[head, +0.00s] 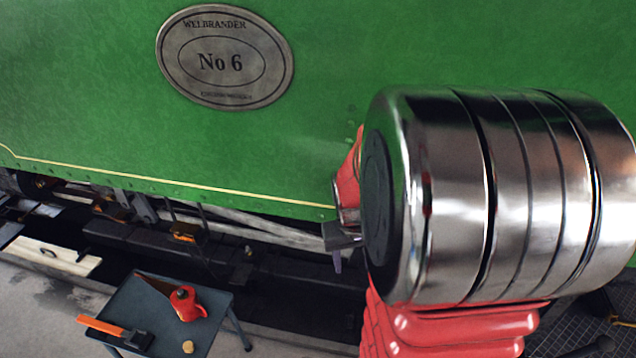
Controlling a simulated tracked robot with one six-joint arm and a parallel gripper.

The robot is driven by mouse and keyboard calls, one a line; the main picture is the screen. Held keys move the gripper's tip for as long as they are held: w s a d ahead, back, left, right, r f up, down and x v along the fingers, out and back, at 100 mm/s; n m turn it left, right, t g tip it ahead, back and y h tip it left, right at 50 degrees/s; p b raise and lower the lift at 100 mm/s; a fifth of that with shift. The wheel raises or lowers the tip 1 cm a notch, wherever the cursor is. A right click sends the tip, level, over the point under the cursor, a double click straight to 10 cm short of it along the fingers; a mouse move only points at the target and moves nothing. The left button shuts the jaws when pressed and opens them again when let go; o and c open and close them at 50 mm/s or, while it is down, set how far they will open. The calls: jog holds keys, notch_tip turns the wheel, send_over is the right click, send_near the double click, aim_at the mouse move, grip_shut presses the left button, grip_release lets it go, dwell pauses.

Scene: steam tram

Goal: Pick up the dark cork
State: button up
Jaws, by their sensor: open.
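A small tan, rounded piece (188,346) that looks like a cork stands on the blue-grey table (216,318), close to its near edge. It looks light rather than dark, and I make out no darker cork. My gripper (338,248) is right of the table and above its level, in front of the green tram side. It is open, well apart from the cork-like piece. My large metal arm joint hides much of it, and I see nothing between the visible fingers.
A red oil can (187,304) stands on the table just behind the cork-like piece. A hammer-like tool with an orange handle (100,325) lies to its left. The green tram side (130,120) rises behind, with dark running gear below. The space between gripper and table looks clear.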

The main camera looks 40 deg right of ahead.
jog(key=s+d+f+m+t+h, duration=0.1)
jog(key=s+d+f+t, duration=0.1)
jog(key=d+f, duration=1.25)
jog(key=s+d+f+t+h, duration=0.1)
jog(key=d+f+t+h, duration=0.15)
jog(key=d+f, duration=1.25)
jog(key=w+r+n+t+h, duration=0.1)
jog(key=w+r+t+h, duration=0.1)
jog(key=w+r+t, duration=0.3)
jog(key=w+t, duration=0.3)
jog(key=t, duration=0.1)
jog(key=shift+d, duration=0.2)
jog(key=shift+r, duration=0.1)
jog(key=x, duration=0.8)
jog(key=shift+w, duration=0.2)
jog(key=shift+d, duration=0.15)
